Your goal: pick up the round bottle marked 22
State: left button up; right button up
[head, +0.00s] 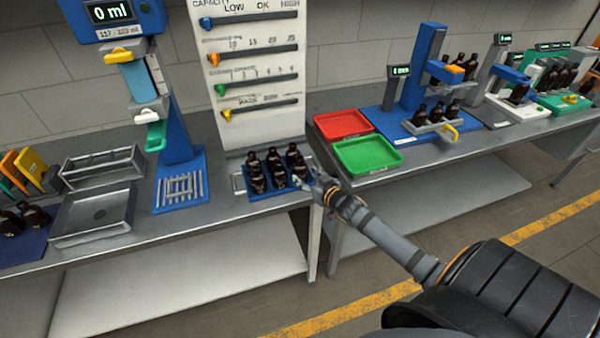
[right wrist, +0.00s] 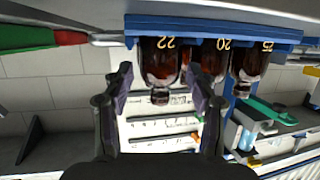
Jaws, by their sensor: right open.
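The bottle marked 22 (right wrist: 160,62) is a dark amber round bottle with a light number. It appears upside down in the right wrist view, its neck and cap towards the picture's middle. My right gripper (right wrist: 161,82) is open, with one finger on each side of this bottle in the picture; I cannot tell whether either touches it. In the head view the right gripper (head: 318,184) is at the right front of a blue rack (head: 262,196) of dark bottles. The numbers are too small to read there. My left gripper is not in view.
Bottles marked 20 (right wrist: 214,60) and 25 (right wrist: 249,62) stand close beside it in the right wrist view. A panel with sliders (head: 250,85) rises behind the rack. A red tray (head: 342,124) and a green tray (head: 366,155) lie on the right bench.

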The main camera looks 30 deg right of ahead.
aim_at(302, 165)
jog(key=x, duration=0.3)
jog(key=shift+a, duration=0.1)
jog(key=shift+s, duration=0.2)
jog(key=shift+c, duration=1)
jog(key=c, duration=0.7)
jog(key=shift+o, duration=0.2)
jog(key=shift+r, duration=0.15)
jog(key=shift+w+r, duration=0.1)
jog(key=shift+r, duration=0.15)
notch_tip(302, 165, up, 3)
jog(key=shift+f+b, duration=0.15)
jog(key=shift+b, duration=0.35)
jog(key=s+a+r+b, duration=0.1)
jog(key=s+a+r, duration=0.8)
jog(key=a, duration=0.1)
jog(key=shift+s+r, duration=0.3)
jog(key=shift+s, duration=0.05)
